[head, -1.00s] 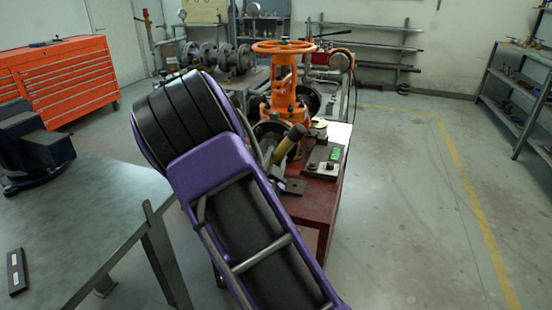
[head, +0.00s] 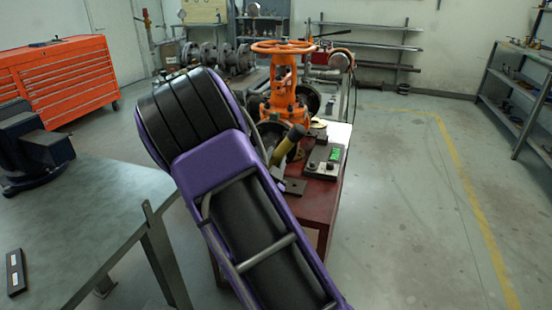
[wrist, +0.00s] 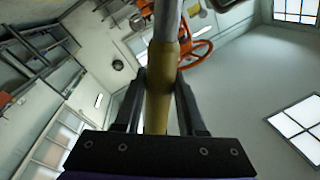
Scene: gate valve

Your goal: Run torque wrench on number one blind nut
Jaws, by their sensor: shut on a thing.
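The torque wrench's yellow handle with a dark end (head: 287,145) sticks up at a tilt beside my arm in the head view. In the wrist view my gripper (wrist: 160,85) is shut around the yellow handle (wrist: 158,108), with the grey metal shaft (wrist: 167,22) running on away from it. The orange gate valve (head: 284,98) with its handwheel (head: 283,47) stands on the red bench; the handwheel also shows in the wrist view (wrist: 197,52). The number one blind nut cannot be made out.
The red bench (head: 312,208) holds a grey device with a green display (head: 325,160) and a dark plate (head: 294,186). A metal table (head: 95,215) with a vise (head: 30,150) is at left. The floor at right is clear.

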